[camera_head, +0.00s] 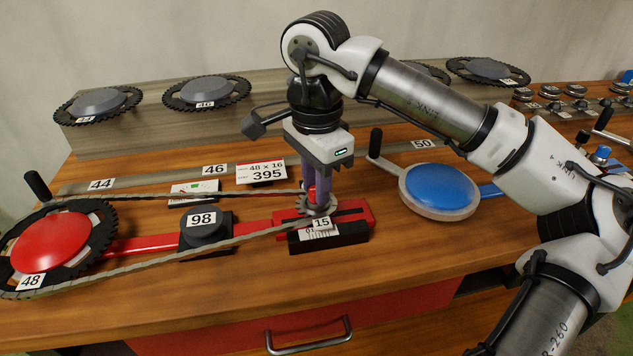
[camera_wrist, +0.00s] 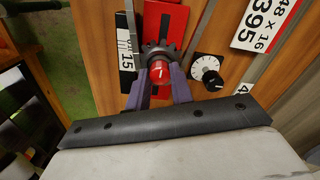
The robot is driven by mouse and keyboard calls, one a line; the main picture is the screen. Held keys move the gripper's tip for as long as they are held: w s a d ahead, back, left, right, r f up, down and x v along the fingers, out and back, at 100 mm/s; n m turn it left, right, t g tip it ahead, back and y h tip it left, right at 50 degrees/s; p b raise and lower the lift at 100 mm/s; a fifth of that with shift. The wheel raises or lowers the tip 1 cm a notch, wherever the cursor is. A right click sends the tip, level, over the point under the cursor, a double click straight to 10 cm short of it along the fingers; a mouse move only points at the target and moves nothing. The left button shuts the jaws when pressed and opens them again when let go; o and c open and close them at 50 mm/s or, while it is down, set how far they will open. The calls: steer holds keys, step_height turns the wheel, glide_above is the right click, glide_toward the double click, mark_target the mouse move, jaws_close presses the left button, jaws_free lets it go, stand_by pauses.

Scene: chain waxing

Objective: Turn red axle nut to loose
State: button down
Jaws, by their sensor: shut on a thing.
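The red axle nut (camera_wrist: 160,73) sits at the small sprocket (camera_wrist: 156,48) labelled 15, with a pale mark on its top face. My gripper (camera_wrist: 160,88) points down over it, with one purple finger on each side, shut on the nut. In the head view my gripper (camera_head: 311,190) stands upright above the small sprocket (camera_head: 316,206), and a little of the red nut (camera_head: 312,193) shows between the fingers. The sprocket rests on a red slide (camera_head: 352,214) with a black block in front. The lettering near the nut is too small to read.
A chain (camera_head: 150,268) runs from the small sprocket to a big red-centred chainring (camera_head: 50,243) labelled 48. A black block (camera_head: 207,232) labelled 98 stands between the chain runs. A blue disc (camera_head: 440,190) lies to the right. A black knob with a dial (camera_wrist: 209,74) is close beside my gripper.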

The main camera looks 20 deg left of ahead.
stand_by(0.5)
steer(key=c, duration=1.2)
jaws_free()
steer(key=shift+c, duration=0.2)
step_height(320, 180, up, 14)
steer(key=shift+f, duration=0.1)
